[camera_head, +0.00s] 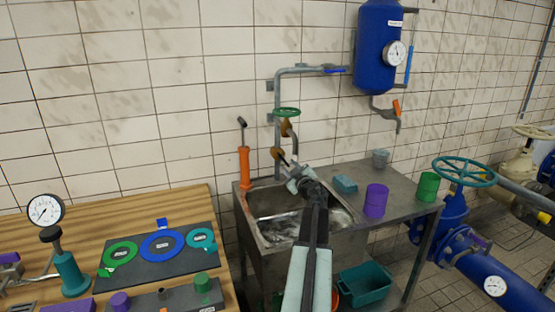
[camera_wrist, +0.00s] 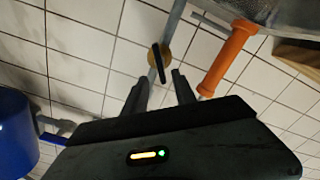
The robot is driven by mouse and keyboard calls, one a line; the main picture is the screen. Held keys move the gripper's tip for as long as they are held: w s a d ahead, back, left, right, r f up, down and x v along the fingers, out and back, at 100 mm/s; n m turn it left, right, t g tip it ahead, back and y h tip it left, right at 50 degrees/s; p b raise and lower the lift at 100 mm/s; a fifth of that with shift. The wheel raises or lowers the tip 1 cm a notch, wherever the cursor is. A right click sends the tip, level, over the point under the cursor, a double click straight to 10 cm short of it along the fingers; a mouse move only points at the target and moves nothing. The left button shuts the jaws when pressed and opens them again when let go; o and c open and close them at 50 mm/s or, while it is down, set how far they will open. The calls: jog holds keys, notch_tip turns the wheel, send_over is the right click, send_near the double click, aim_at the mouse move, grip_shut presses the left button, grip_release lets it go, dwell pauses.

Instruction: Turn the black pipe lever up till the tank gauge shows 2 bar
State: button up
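The black pipe lever (camera_wrist: 157,60) sits on a round brass valve body on the grey wall pipe above the sink. In the head view the lever (camera_head: 283,157) shows small, just beyond my gripper (camera_head: 294,172). In the wrist view my gripper (camera_wrist: 162,78) is open. The lever's near end shows in the gap between the two fingertips, with no clear contact; its depth between them is hard to tell. The tank gauge (camera_head: 396,53) is a white dial on the blue tank (camera_head: 374,45); its reading is too small to make out.
A metal sink (camera_head: 271,237) lies below my arm. An orange pump (camera_head: 244,167) stands left of the pipe; it also shows in the wrist view (camera_wrist: 229,58). A green handwheel (camera_head: 287,112) is above the lever. Purple (camera_head: 376,201) and green (camera_head: 428,187) cups stand on the counter.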

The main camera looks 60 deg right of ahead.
aim_at(284, 160)
jog(key=x, duration=0.7)
jog(key=shift+w+d, duration=0.2)
jog(key=shift+w, duration=0.05)
grip_shut()
jog(key=shift+d, duration=0.15)
